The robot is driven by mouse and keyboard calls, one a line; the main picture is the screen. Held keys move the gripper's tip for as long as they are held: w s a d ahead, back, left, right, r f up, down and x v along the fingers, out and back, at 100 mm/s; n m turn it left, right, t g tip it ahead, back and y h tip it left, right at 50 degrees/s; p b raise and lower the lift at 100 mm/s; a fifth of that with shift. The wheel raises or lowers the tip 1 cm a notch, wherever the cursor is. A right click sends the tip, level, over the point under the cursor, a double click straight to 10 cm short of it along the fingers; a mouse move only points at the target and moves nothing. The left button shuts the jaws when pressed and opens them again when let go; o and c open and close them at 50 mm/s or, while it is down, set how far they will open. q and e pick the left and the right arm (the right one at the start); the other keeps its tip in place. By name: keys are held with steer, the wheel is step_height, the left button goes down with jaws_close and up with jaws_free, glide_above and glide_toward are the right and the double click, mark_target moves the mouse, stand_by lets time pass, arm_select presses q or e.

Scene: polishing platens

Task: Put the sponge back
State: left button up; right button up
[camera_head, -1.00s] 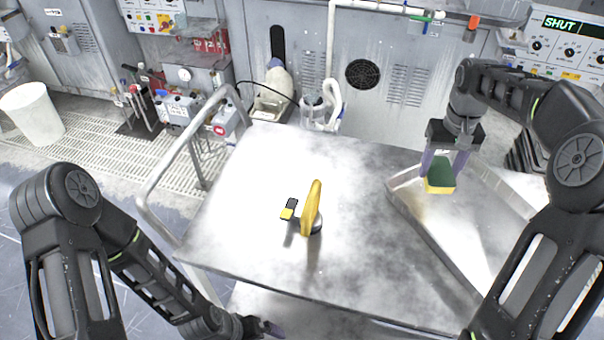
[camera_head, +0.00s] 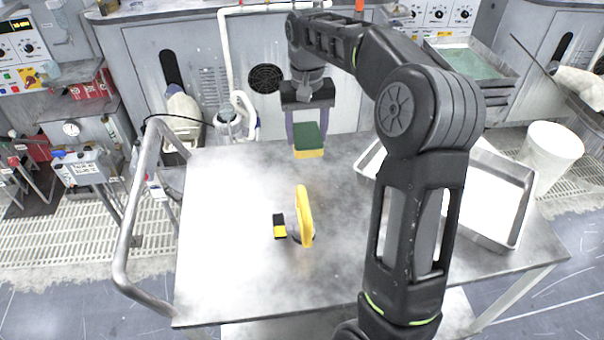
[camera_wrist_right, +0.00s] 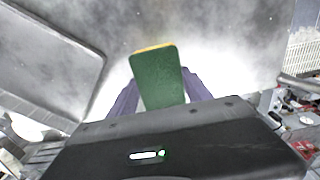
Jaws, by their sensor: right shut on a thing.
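The sponge (camera_head: 308,141), green on top and yellow below, is held between the fingers of my right gripper (camera_head: 309,130) above the far part of the metal table. In the right wrist view the sponge (camera_wrist_right: 158,78) shows its green face between the two purple fingers. The sponge appears clear of the table top, though its exact height is hard to tell. A metal tray (camera_head: 527,205) lies on the right of the table, partly hidden behind my right arm. My left gripper is out of the head view.
A rail (camera_head: 130,230) runs along the table's left side. The table's left part is bare. A white bin (camera_head: 552,155) stands on the floor at right.

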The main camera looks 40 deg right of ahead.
steer(key=shift+a+f, duration=0.1)
glide_above(306, 174)
step_height(306, 174, down, 6)
steer(key=shift+f, duration=0.1)
steer(key=shift+s+f, duration=0.1)
steer(key=shift+f, duration=1.7)
steer(key=shift+f, duration=0.15)
steer(key=o, duration=1.3)
steer(key=shift+a, duration=0.1)
